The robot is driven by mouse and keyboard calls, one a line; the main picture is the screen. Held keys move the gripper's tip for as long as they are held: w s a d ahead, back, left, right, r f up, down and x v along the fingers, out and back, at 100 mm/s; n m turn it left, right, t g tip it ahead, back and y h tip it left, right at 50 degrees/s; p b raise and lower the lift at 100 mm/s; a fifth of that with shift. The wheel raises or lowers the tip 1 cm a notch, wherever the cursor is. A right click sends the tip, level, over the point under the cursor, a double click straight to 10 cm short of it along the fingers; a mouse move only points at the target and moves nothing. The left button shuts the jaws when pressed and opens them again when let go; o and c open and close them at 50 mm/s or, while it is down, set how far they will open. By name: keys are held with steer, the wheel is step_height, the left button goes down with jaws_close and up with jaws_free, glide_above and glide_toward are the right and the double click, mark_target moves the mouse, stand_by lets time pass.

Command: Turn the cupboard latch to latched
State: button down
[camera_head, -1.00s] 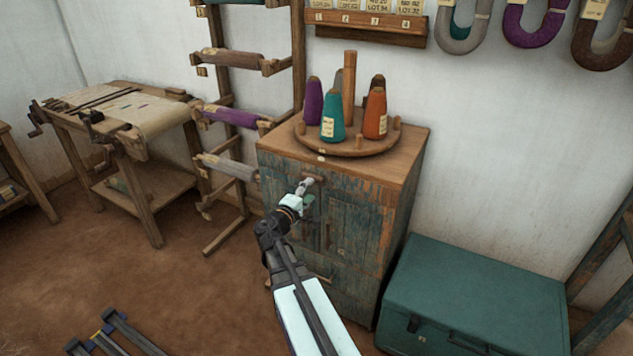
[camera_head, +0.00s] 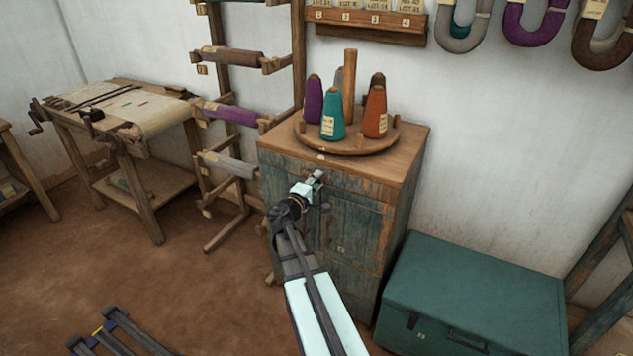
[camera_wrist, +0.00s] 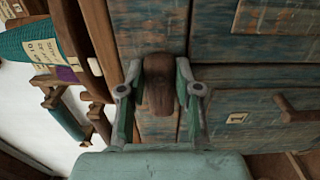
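The cupboard (camera_head: 350,225) has worn blue-green wooden fronts and a brown top. The latch (camera_wrist: 159,84) is a short brown wooden piece on the cupboard front, in the middle of the wrist view. My gripper (camera_wrist: 160,68) has one finger on each side of the latch, with the fingertips close to its edges. The fingers stand apart; firm contact is not clear. In the head view my gripper (camera_head: 314,180) is at the upper cupboard front, below the top edge, and largely covers the latch there.
A round wooden stand (camera_head: 350,142) with several yarn cones sits on the cupboard top. A teal chest (camera_head: 475,295) stands close on the right. A wooden rack with rolls (camera_head: 232,165) stands on the left. A handle (camera_wrist: 298,112) sticks out of the front near my gripper.

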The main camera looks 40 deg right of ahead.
steer(key=shift+n, duration=0.4)
steer(key=shift+r+n+p, duration=0.1)
steer(key=shift+n+p, duration=2.4)
steer(key=shift+n, duration=5.9)
steer(key=c, duration=0.8)
jaws_free()
